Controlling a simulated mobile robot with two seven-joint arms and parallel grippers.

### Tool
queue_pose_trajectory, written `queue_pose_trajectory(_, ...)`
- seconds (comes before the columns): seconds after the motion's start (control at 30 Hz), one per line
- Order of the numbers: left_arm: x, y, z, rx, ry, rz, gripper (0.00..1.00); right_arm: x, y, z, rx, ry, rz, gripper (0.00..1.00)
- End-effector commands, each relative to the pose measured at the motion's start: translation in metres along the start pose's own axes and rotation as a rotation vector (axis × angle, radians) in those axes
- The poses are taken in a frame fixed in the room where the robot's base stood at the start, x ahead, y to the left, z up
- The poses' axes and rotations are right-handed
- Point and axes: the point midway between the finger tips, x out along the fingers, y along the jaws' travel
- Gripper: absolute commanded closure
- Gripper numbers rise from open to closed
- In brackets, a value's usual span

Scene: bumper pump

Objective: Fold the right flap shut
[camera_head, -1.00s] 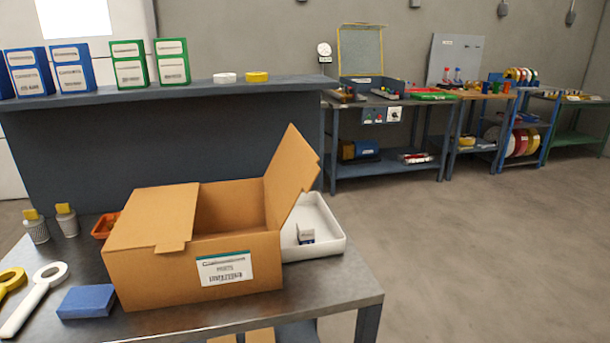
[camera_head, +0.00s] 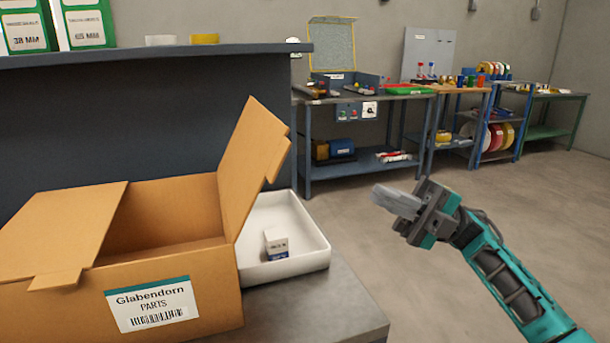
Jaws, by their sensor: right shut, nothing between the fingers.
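The cardboard box (camera_head: 205,300) stands on the metal table, with a white parts label on its front. Its right flap (camera_head: 250,165) stands up and leans outward to the right. Its left flap (camera_head: 62,232) lies folded over the left part of the opening. The box's inside shows between the flaps. My right gripper (camera_head: 385,196) is shut and empty, in the air right of the table and well apart from the right flap. Its fingers point left. My left gripper is not in view.
A white tray (camera_head: 318,258) with a small white and blue box (camera_head: 276,243) in it sits right of the cardboard box, behind the right flap. A dark shelf (camera_head: 160,52) stands behind. The table's right corner (camera_head: 355,318) is bare.

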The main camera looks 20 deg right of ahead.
Motion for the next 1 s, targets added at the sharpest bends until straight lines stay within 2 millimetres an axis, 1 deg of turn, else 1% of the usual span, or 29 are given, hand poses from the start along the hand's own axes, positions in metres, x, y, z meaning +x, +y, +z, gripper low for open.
queue_pose_trajectory(0.07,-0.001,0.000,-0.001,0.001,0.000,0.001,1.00,0.005,0.001,-0.001,-0.003,0.009,-0.006,1.00)
queue_pose_trajectory(0.17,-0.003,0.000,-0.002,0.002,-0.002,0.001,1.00,0.019,0.002,-0.002,-0.003,0.011,-0.003,1.00)
queue_pose_trajectory(0.27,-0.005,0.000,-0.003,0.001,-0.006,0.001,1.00,0.038,0.002,-0.002,-0.005,0.011,-0.002,1.00)
queue_pose_trajectory(0.5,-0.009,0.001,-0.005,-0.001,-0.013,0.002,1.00,0.091,0.003,-0.002,-0.003,0.010,0.000,1.00)
queue_pose_trajectory(0.6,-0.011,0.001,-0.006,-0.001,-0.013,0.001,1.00,0.109,0.002,-0.002,-0.004,0.010,0.000,1.00)
queue_pose_trajectory(0.7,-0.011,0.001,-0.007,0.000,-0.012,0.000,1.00,0.123,0.002,-0.002,-0.003,0.009,0.000,1.00)
queue_pose_trajectory(0.83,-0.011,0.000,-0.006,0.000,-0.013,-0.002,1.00,0.135,0.001,-0.002,-0.003,0.007,0.000,1.00)
queue_pose_trajectory(1.0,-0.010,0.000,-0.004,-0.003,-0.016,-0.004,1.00,0.140,0.001,-0.002,-0.002,0.005,-0.002,1.00)
